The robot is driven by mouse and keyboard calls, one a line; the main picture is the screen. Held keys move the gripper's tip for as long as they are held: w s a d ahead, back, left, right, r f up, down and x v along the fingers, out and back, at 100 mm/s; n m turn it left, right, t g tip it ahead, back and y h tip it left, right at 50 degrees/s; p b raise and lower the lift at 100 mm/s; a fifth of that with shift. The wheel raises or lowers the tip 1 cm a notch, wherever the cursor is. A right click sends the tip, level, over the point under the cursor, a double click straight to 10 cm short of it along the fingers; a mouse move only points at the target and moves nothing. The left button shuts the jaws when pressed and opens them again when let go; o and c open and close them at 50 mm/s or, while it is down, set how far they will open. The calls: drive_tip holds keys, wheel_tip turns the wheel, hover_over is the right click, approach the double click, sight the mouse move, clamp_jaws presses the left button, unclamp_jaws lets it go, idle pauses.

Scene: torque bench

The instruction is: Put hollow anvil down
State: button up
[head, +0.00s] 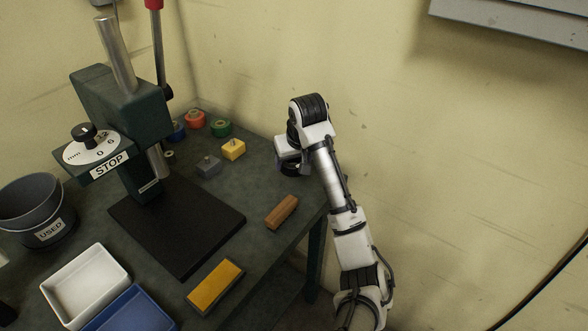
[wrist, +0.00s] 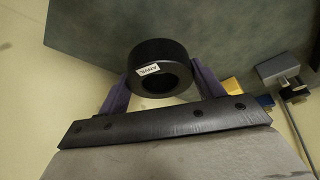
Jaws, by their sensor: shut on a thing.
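The hollow anvil is a thick black ring with a white ANVIL label, held between the two purple fingers of my gripper (wrist: 165,82). In the wrist view the anvil (wrist: 150,53) shows its round hole, and the fingers press on its left and right sides. In the head view the anvil (head: 291,169) is a small dark shape under my gripper at the right edge of the bench (head: 255,190), near the wall. I cannot tell whether it touches the bench top.
Left of my gripper stand a yellow block (head: 233,149) and a grey block (head: 208,166), with red (head: 194,119) and green (head: 221,129) round pieces behind. A wooden block (head: 281,212) lies in front. The press (head: 125,110) stands further left on its black base plate (head: 180,235).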

sight(294, 179)
drive_tip(key=shift+f, duration=1.65)
drive_tip(key=shift+f, duration=0.1)
drive_tip(key=o, duration=1.6)
drive_tip(key=shift+f, duration=0.1)
drive_tip(key=p+v, duration=0.1)
drive_tip(key=v, duration=1.1)
